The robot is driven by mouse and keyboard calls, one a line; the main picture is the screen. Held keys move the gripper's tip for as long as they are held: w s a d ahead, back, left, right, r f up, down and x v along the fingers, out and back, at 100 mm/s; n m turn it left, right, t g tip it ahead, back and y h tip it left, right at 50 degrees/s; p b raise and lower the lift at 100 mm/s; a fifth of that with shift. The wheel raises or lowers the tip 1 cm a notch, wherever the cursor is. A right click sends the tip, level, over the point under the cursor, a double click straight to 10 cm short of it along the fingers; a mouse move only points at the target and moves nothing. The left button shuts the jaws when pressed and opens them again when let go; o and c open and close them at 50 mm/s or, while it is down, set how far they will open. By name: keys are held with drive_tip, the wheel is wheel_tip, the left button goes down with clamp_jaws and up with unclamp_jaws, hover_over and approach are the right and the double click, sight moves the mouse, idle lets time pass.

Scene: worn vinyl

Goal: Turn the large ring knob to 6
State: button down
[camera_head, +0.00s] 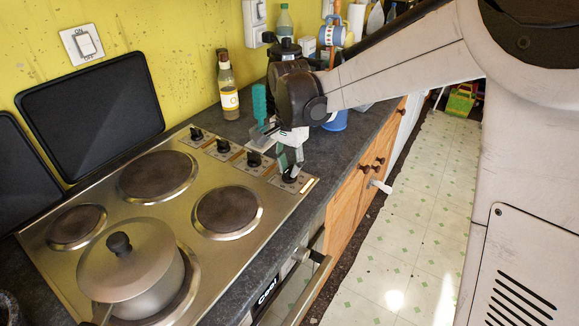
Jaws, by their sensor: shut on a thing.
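A row of several black hob knobs runs along the right side of the steel hob (150,248), each on a pale marked plate. The frontmost knob (290,178) is under my gripper (289,166), whose fingers reach down to it from above and are shut on it. The fingers cover part of the knob, and its pointer and numbers are too small to read. Three other knobs, one at the far end (196,134), one in between (223,146) and one beside my gripper (254,159), stand free. I cannot read which ring each knob serves.
A lidded pot (130,270) stands on the near ring. Three other rings are bare. A sauce bottle (228,88) and a teal-handled thing (259,101) stand close behind the knobs. Black lids (95,115) lean on the yellow wall. The oven handle (308,285) juts out below the counter.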

sight(290, 168)
idle(0.4)
drive_tip(key=c, duration=1.7)
unclamp_jaws()
drive_tip(key=shift+r, duration=0.1)
wheel_tip(290, 168, up, 12)
drive_tip(key=shift+f, duration=0.1)
drive_tip(key=s+d+r+n+t, duration=0.2)
drive_tip(key=s+d+n+t, duration=0.2)
drive_tip(key=s+d, duration=0.75)
drive_tip(key=s+d+f+n+t, duration=0.1)
drive_tip(key=s+d+f, duration=0.1)
drive_tip(key=s, duration=0.2)
drive_tip(key=s+d+f+n+t, duration=0.1)
drive_tip(key=s+d+f, duration=0.1)
drive_tip(key=s, duration=0.2)
drive_tip(key=s+d+f+n+t, duration=0.1)
drive_tip(key=s+d+f, duration=0.1)
drive_tip(key=s, duration=0.2)
drive_tip(key=shift+s+f, duration=0.1)
drive_tip(key=shift+s, duration=0.15)
